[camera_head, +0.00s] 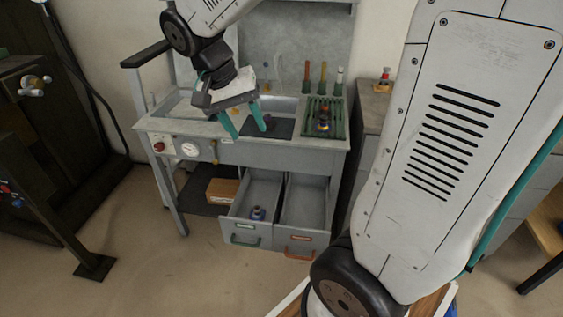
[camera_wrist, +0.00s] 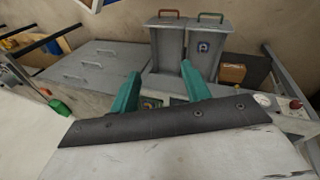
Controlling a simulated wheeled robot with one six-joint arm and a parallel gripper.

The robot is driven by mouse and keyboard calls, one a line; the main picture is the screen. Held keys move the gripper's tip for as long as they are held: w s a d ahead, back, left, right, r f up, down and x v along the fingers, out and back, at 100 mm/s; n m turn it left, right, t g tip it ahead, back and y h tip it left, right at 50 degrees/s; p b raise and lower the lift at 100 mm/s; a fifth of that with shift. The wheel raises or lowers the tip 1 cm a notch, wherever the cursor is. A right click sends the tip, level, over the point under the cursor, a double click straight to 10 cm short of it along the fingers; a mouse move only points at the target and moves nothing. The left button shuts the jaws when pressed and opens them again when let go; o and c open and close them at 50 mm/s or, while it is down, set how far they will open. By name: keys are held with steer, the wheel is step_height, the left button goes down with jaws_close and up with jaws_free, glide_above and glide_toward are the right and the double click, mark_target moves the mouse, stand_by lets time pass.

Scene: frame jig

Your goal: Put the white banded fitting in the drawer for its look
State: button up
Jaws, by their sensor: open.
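My gripper (camera_head: 244,123) is open and empty, pointing down above the bench near a dark mat; its teal fingers (camera_wrist: 168,92) also show in the wrist view. Two drawers stand pulled out. The left drawer with a green handle (camera_head: 245,239) holds a small blue fitting with a pale mark (camera_head: 257,213), also seen in the wrist view (camera_wrist: 203,46). The right drawer with an orange handle (camera_head: 299,252) looks empty. Small dark fittings with coloured bands (camera_head: 323,122) sit in a green rack right of my gripper. I cannot tell which fitting is white banded.
The bench (camera_head: 160,124) has a gauge (camera_head: 190,149) and a red knob on its front. Upright tools with coloured tops (camera_head: 323,76) stand behind the rack. A cardboard box (camera_head: 222,191) lies under the bench. A red-topped piece (camera_head: 385,74) stands on the right cabinet.

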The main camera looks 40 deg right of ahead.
steer(key=s+a+n+t+y, duration=0.1)
steer(key=s+n, duration=0.3)
steer(key=s, duration=0.4)
steer(key=s+a+r+n+t+y, duration=0.1)
steer(key=s+a+n+t+y, duration=0.1)
steer(key=s, duration=0.6)
steer(key=shift+a+r+n, duration=0.3)
steer(key=shift+a+n, duration=0.45)
steer(key=shift+n, duration=0.25)
